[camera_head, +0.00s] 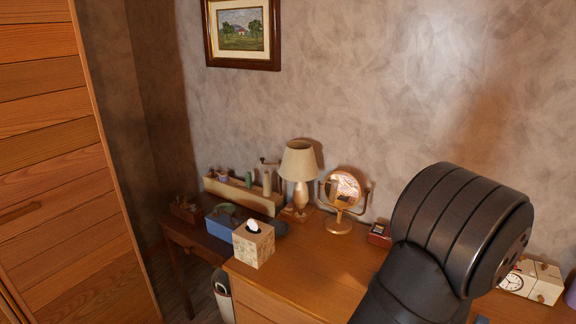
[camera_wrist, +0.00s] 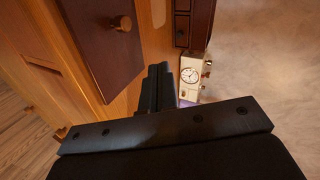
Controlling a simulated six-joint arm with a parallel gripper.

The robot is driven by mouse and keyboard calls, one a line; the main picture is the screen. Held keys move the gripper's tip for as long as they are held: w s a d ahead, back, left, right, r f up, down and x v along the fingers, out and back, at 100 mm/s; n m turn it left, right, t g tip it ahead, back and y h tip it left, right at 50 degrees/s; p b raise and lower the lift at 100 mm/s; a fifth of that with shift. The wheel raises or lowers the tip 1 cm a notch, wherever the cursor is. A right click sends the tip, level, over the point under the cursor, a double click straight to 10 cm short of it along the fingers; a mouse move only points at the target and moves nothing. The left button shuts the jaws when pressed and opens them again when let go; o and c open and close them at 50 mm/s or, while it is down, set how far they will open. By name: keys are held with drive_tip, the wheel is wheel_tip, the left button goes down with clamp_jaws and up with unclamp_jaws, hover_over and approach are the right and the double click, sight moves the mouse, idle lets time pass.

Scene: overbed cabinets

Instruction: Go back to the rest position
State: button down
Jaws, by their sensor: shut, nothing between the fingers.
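My gripper (camera_wrist: 160,72) shows in the wrist view, with its two dark fingers together and nothing between them. It points past a dark brown panel with a round wooden knob (camera_wrist: 122,23), which is at the upper left of the fingers. A cream clock (camera_wrist: 190,74) is just right of the fingertips in this view; I cannot tell the gap. In the head view my black arm fills the lower right, and the gripper itself is hidden there.
In the head view a wooden dresser (camera_head: 308,268) bears a tissue box (camera_head: 253,243), a lamp (camera_head: 299,163), a round mirror (camera_head: 342,190) and a small dark red box (camera_head: 380,234). The clock (camera_head: 512,283) stands right of my arm. A tall wooden cabinet (camera_head: 60,150) is at left.

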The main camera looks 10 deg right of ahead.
drive_tip(key=shift+w+a+n, duration=0.3)
drive_tip(key=shift+w+n, duration=0.1)
